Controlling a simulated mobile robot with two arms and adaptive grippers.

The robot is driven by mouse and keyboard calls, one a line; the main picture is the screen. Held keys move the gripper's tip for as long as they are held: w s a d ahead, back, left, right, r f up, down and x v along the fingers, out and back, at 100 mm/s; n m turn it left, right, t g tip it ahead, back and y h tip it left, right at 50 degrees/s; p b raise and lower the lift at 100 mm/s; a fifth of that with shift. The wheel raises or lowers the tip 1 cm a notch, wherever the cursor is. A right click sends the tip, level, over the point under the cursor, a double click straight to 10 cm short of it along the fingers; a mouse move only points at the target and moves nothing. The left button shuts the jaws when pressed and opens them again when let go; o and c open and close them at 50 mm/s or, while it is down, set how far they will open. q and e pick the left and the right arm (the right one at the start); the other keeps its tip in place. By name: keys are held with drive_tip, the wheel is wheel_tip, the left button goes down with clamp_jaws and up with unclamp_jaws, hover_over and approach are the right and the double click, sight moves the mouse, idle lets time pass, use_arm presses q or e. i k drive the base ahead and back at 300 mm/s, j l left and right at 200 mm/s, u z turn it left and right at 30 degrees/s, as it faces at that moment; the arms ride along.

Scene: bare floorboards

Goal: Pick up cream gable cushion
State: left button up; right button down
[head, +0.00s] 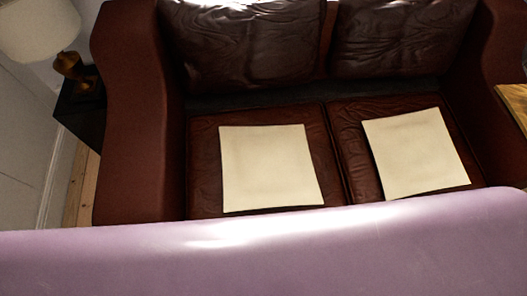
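Two flat, square cream cushions lie on the seat of a dark red-brown leather sofa. The left cream cushion (268,167) rests on the left seat pad. The right cream cushion (416,153) rests on the right seat pad, slightly turned. They look alike, and I cannot tell which one is the gable cushion. Neither of my grippers shows in the head view.
The sofa (140,120) has high arms and back cushions. A smooth lilac surface (270,250) spans the front. A lamp (40,28) stands on a dark side table (80,112) at left. A wooden surface (515,100) shows at the right edge.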

sight(262, 168)
drive_tip(key=k+j+u, duration=0.25)
drive_tip(key=k+j, duration=0.3)
drive_tip(key=k, duration=0.15)
drive_tip(key=k+j+u, duration=0.25)
drive_tip(key=k+j, duration=0.4)
